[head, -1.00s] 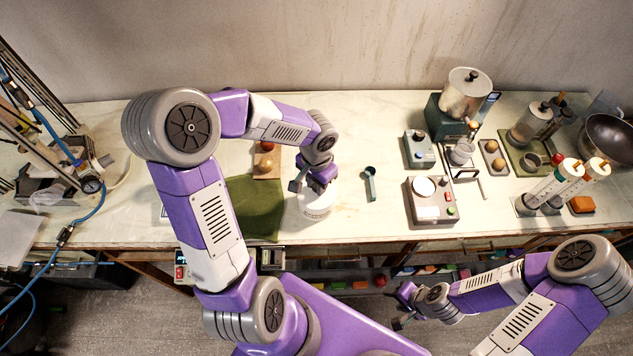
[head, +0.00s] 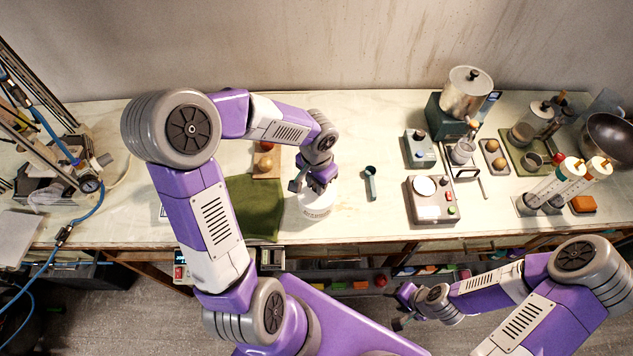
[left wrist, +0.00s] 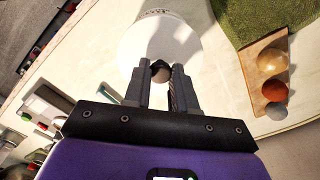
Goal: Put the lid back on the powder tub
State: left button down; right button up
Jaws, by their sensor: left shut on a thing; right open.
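The white powder tub (head: 316,207) stands upright on the bench, right of the green cloth. My left gripper (head: 314,184) is over its top, pointing down. In the left wrist view its fingers (left wrist: 160,75) are shut on the dark knob of the white lid (left wrist: 150,45). The lid lies over the tub's mouth, and part of the tub's lettering shows past its edge. I cannot tell whether the lid sits fully down or slightly above the rim. My right gripper (head: 398,308) is open and empty, in front of the bench and away from the tub.
A green cloth (head: 255,207) lies left of the tub, with a wooden holder of balls (head: 268,174) behind it. A dark scoop (head: 371,184) lies to the right. A scale (head: 432,202) and other apparatus stand further right. The bench between tub and scoop is clear.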

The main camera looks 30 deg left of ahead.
pick_arm(q)
jog(key=shift+c, duration=1.8)
grip_release()
jog(key=shift+r+p, duration=2.7)
jog(key=shift+r, duration=0.85)
jog(key=shift+c, duration=0.5)
grip_shut()
